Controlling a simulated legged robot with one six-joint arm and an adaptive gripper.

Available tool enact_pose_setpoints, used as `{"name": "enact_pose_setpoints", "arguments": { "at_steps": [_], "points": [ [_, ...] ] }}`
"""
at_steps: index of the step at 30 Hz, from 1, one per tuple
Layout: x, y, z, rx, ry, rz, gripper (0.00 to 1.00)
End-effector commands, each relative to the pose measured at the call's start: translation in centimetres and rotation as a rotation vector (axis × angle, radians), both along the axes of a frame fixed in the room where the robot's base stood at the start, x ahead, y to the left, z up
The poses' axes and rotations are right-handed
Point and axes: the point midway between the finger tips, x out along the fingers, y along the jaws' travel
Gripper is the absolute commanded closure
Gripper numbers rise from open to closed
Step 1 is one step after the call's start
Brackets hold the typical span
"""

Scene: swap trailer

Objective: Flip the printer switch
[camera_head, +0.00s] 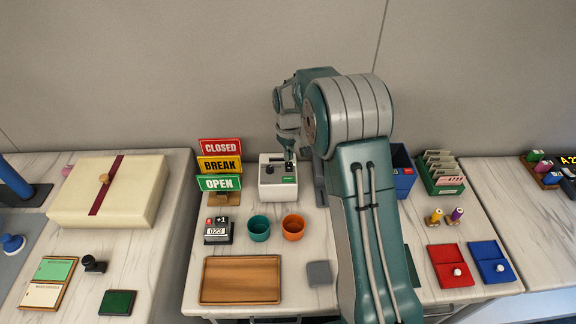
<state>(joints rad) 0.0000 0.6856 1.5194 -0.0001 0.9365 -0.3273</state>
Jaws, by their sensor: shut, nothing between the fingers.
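A small white printer (279,190) with a dark top stands toward the back of the middle table. A green mark shows on its front. My gripper (289,163) reaches down from above and its tip is at the printer's top. The fingers look closed and hold nothing. Whether the tip touches the printer cannot be told. The switch itself is too small or hidden behind my gripper to make out.
Stacked CLOSED, BREAK and OPEN signs (220,166) stand just left of the printer. A teal cup (259,228), an orange cup (293,227) and a counter (217,230) stand in front. A wooden tray (241,279) lies nearer. My arm hides the table's right-middle part.

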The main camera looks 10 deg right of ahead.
Motion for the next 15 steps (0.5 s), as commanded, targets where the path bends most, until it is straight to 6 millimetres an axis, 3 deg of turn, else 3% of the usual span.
{"name": "enact_pose_setpoints", "arguments": {
  "at_steps": [15],
  "points": [
    [0.0, 0.0, 3.6, 0.0, -0.002, 0.0, 1.0]
  ]
}}
